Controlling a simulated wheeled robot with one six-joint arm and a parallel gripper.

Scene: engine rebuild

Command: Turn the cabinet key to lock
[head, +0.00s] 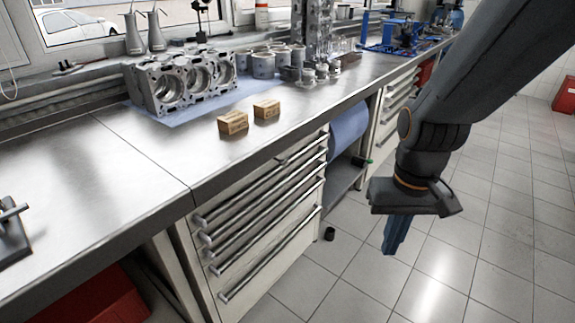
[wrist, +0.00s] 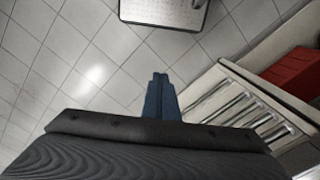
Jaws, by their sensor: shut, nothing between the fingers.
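The cabinet (head: 262,232) is a pale drawer unit under the workbench, with several long bar handles on its front. All its drawers look shut. A small dark spot shows near the top of its front, but I cannot tell whether it is the key or a lock. My gripper (head: 392,247) hangs over the floor to the right of the cabinet, clear of it, with its blue fingers pointing down. The fingers are together and empty. In the wrist view my gripper (wrist: 159,76) points over floor tiles, and a cabinet with bar handles (wrist: 228,105) stands to its right; no key can be made out there.
The steel workbench (head: 110,165) carries an engine block (head: 190,80) and two small cardboard boxes (head: 233,122). A blue roll (head: 348,128) hangs beside the cabinet. A small black object (head: 330,233) lies on the floor. The tiled floor (head: 440,285) around my gripper is open.

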